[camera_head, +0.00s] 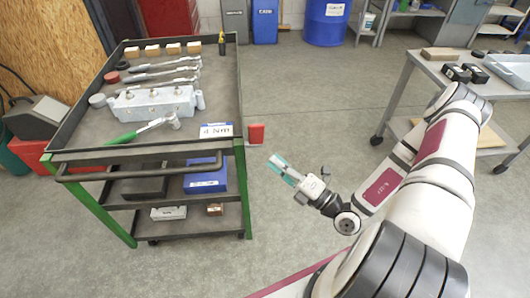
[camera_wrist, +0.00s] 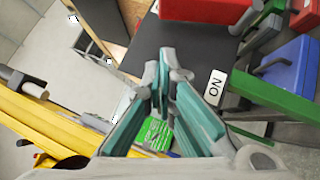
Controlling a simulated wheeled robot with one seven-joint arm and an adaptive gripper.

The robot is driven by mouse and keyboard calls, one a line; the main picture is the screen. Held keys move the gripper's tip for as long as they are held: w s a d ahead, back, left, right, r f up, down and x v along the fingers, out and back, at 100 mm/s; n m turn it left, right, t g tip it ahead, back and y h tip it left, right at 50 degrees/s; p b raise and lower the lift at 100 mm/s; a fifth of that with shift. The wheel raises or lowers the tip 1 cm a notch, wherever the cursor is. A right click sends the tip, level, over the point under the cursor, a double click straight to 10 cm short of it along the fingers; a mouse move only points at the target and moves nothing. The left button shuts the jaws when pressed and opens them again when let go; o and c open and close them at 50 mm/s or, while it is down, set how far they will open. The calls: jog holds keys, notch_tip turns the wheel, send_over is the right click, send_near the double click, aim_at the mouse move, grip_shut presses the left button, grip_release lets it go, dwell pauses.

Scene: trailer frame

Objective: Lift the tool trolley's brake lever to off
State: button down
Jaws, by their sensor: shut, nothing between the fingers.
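The tool trolley (camera_head: 95,150), dark with green legs, stands at the left in the head view. A red block (camera_head: 257,133), apparently the brake lever's handle, sticks out from its right side near the top. In the wrist view a red part (camera_wrist: 205,10) shows at the top edge, above a dark plate (camera_wrist: 195,50) with a white ON label (camera_wrist: 215,87). A green label (camera_wrist: 157,132) shows between the finger bases. My gripper (camera_head: 277,163) has teal finger pads; its tips are together and empty, below and right of the red block, apart from it. The wrist view shows the fingers (camera_wrist: 159,70) close up.
The trolley top holds wrenches, a grey block (camera_head: 153,103) and a green-handled tool (camera_head: 140,130). A blue case (camera_head: 205,176) sits on a lower shelf. A grey table (camera_head: 455,62) stands at the right. Floor between trolley and table is clear apart from my arm.

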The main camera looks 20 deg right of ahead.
jog(key=shift+v, duration=2.1)
jog(key=shift+r, duration=0.15)
jog(key=s+a+r+n+g+y+p, duration=0.1)
jog(key=s+a+r+n+g, duration=0.3)
jog(key=r+n+g, duration=0.4)
jog(key=s+a+r+n+g+p, duration=0.25)
jog(key=r+n+g, duration=0.3)
jog(key=n, duration=0.55)
jog(key=s+a+r+n+g+y, duration=0.1)
jog(key=s+a+r+n+g, duration=0.3)
jog(key=r+n+g, duration=0.4)
jog(key=s+d+r+n+t+h+p, duration=0.2)
jog(key=r+n+h, duration=0.4)
jog(key=n, duration=0.3)
jog(key=s+d+r+n+t+h+p, duration=0.2)
jog(key=s+r+n+t+h, duration=0.3)
jog(key=r+n, duration=0.3)
jog(key=shift+s+r+n+h, duration=0.4)
jog(key=shift+s+r+h, duration=0.35)
jog(key=shift+s+h, duration=0.1)
jog(key=shift+d, duration=0.1)
